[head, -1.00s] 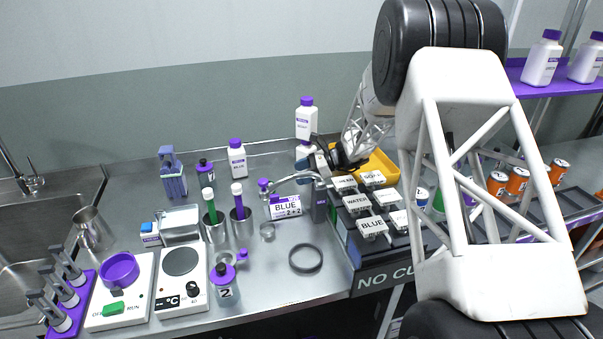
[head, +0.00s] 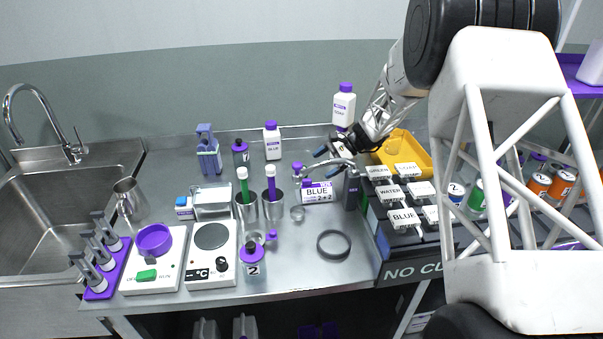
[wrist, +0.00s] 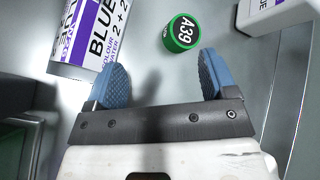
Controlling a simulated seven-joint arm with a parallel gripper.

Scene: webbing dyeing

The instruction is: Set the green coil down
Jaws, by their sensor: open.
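A green coil (wrist: 182,33) with "A39" on its face rests on the grey counter in the wrist view. It stands between the white "BLUE" pack (wrist: 88,35) and a white bottle (wrist: 275,14). My gripper (wrist: 162,78) is open, with blue pads apart and nothing between them. The coil is just beyond the fingertips, nearer the right one, and apart from both. In the head view my gripper (head: 332,152) is at the back of the counter, above and behind the "BLUE" pack (head: 318,192). I cannot make out the coil there.
A black rack of labelled lids (head: 404,217) and a yellow tray (head: 416,150) are on the right. A dark ring (head: 334,244), steel beakers (head: 246,208) and a hot plate (head: 211,262) stand in front and left. More coils (head: 538,184) sit on the right-hand rack.

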